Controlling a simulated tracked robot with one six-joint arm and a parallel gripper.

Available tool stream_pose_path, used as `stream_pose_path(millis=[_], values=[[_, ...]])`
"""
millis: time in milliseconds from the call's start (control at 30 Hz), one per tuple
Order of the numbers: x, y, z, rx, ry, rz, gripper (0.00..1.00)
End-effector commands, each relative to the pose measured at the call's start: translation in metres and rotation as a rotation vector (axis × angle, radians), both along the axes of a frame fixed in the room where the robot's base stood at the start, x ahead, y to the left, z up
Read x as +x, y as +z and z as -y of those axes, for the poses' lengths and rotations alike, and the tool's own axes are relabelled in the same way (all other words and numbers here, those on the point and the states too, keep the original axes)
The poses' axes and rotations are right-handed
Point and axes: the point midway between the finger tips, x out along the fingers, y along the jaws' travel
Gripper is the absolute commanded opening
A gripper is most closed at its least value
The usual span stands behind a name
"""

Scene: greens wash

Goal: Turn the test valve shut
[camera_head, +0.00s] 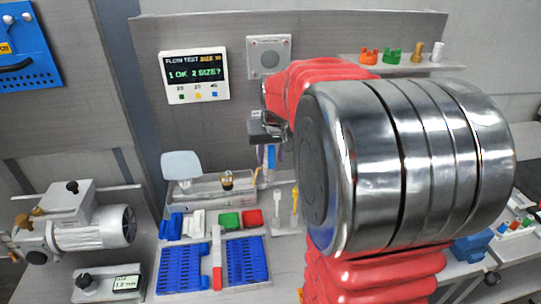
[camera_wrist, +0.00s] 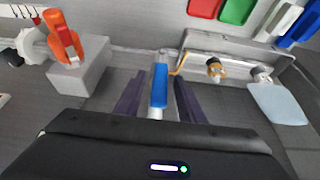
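A blue lever-like handle (camera_wrist: 160,85) on a pale stem shows in the wrist view, in line with the gap between my fingers. It looks like the test valve's handle, but I see no label. My gripper (camera_wrist: 160,78) is open, with one dark finger on each side of the blue handle and a visible gap on both sides. I cannot tell how deep the handle sits between the fingers. In the head view my gripper (camera_head: 269,152) hangs by the right end of the clear trough (camera_head: 205,193), mostly hidden by my arm.
An orange-handled fitting on a grey block (camera_wrist: 78,78) stands left in the wrist view. A brass fitting (camera_wrist: 214,68) sits in the trough, near a pale blue paddle (camera_wrist: 278,103). Red (camera_head: 252,217) and green (camera_head: 229,220) bins lie in front. A screen (camera_head: 195,76) reads "1 OK 2 SIZE?".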

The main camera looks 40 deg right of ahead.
Motion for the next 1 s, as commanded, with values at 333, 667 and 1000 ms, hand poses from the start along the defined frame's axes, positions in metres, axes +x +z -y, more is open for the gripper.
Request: stream_pose_path(millis=[333, 667, 1000], values=[[-0.0002, 0.0004, 0.0001, 0.0, 0.0, 0.0, 0.16], [-0.0002, 0.0005, 0.0, 0.0, -0.001, 0.0, 0.0], [-0.0003, 0.0005, -0.0011, 0.002, -0.001, 0.001, 0.0]])
